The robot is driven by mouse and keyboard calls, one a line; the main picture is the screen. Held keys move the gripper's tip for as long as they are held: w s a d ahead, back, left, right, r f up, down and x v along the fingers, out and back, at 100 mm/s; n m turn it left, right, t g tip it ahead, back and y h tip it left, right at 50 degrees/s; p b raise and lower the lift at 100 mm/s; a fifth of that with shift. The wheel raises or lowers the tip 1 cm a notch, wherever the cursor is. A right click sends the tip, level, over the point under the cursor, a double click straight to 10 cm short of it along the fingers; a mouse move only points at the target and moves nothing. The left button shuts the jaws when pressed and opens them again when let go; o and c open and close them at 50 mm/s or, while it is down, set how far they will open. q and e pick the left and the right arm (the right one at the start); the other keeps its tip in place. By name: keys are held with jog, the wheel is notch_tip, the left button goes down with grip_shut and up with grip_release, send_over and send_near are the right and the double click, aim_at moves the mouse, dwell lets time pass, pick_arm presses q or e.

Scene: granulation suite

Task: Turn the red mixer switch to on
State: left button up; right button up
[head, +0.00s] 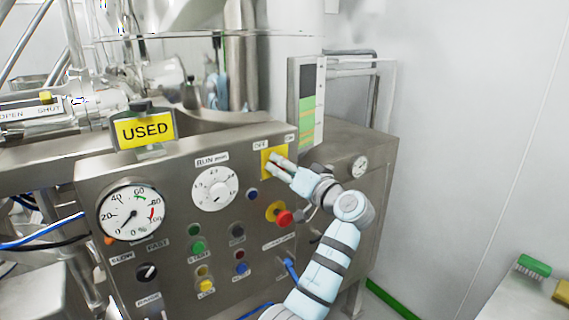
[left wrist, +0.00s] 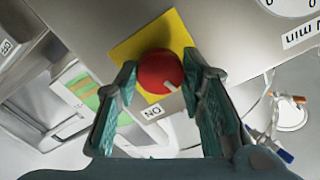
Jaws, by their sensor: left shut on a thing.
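The red mixer switch (left wrist: 158,72) is a round red knob on a yellow square plate (left wrist: 181,36) on the steel panel. A white mark on the knob points to the lower right in the left wrist view, and the ON label (left wrist: 153,112) is just below the knob. In the head view the yellow plate (head: 266,161) is at the panel's upper right, and the knob is hidden behind my left gripper (head: 275,163). In the wrist view my left gripper (left wrist: 160,64) has one finger on each side of the knob, shut on it. My right gripper is not in view.
A red push button (head: 284,218) on yellow sits just below the switch, close to my left arm. A timer dial (head: 214,189), a gauge (head: 131,213) and a yellow USED sign (head: 146,131) are to the left. A bare wall is at right.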

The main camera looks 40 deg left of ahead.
pick_arm(q)
jog(key=shift+m+p, duration=0.75)
jog(key=shift+m, duration=4.95)
jog(key=o, duration=1.1)
jog(key=shift+o, duration=0.2)
jog(key=v, duration=0.7)
jog(key=shift+d, duration=0.25)
